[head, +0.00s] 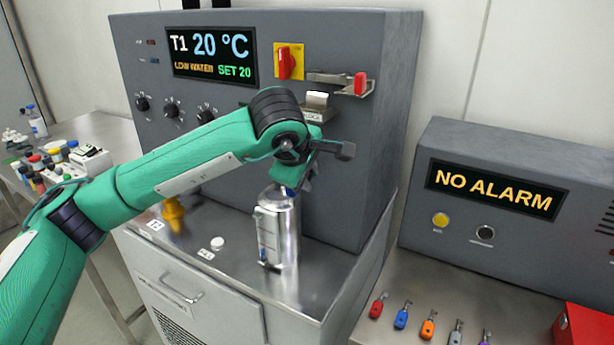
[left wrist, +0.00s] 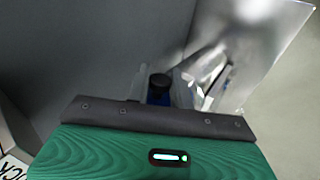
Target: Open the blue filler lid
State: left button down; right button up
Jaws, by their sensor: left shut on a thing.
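My left gripper (head: 290,182) points down at the top of a shiny metal cylinder (head: 278,228) on the steel deck, in front of the grey cabinet. It is shut on a small blue part, apparently the blue filler lid, mostly hidden by the gripper in the head view. In the left wrist view a blue part with a round black top (left wrist: 158,92) shows just beyond the gripper's dark edge, beside shiny metal (left wrist: 208,80). The fingertips are hidden there, and how far the lid is raised cannot be told. My right gripper is not in view.
The grey cabinet (head: 365,150) rises close behind my gripper, with a red switch (head: 285,62) and a red-handled latch (head: 360,84). A yellow part (head: 172,213) and white cap (head: 217,243) are on the deck. An alarm box (head: 500,200) and coloured padlocks (head: 428,327) are at right.

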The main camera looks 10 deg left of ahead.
pick_arm(q)
jog(key=shift+f, duration=0.15)
jog(key=c, duration=1.2)
grip_release()
jog(key=shift+d, duration=0.1)
jog(key=shift+c, duration=0.2)
jog(key=shift+s+r, duration=0.25)
jog(key=shift+r, duration=0.2)
jog(key=b+v, duration=0.2)
jog(key=v, duration=1)
jog(key=shift+s+r, duration=0.25)
jog(key=shift+r, duration=0.05)
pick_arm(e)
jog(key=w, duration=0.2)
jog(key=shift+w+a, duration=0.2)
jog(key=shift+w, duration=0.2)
